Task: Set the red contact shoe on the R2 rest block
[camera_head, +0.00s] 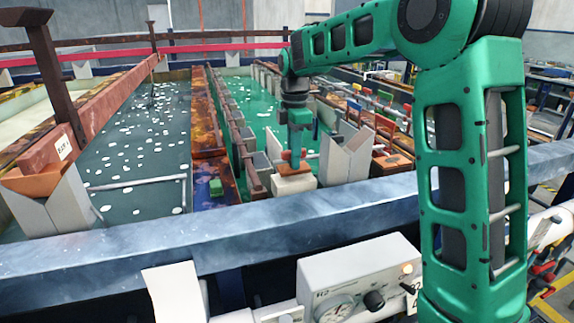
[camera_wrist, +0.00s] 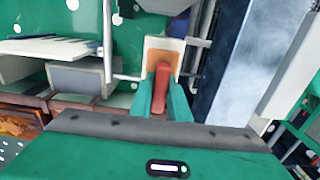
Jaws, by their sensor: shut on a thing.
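My gripper (camera_wrist: 161,103) points down with its two green fingers closed on the red contact shoe (camera_wrist: 161,86), a narrow red bar. In the head view my gripper (camera_head: 295,158) is over a pale block (camera_head: 293,185) with an orange-brown top, just behind the blue-grey rail. The wrist view shows the pale block's rim (camera_wrist: 151,43) and orange top around the shoe's far end. The shoe appears low over or touching that top; I cannot tell which. No R2 label is readable on the block.
A tank of green liquid (camera_head: 262,115) lies behind the block, and a dark tank (camera_head: 135,130) lies to the left. A pale V-shaped saddle (camera_head: 346,150) stands close to the right. The blue-grey rail (camera_head: 240,226) crosses in front, with a control box (camera_head: 350,285) below it.

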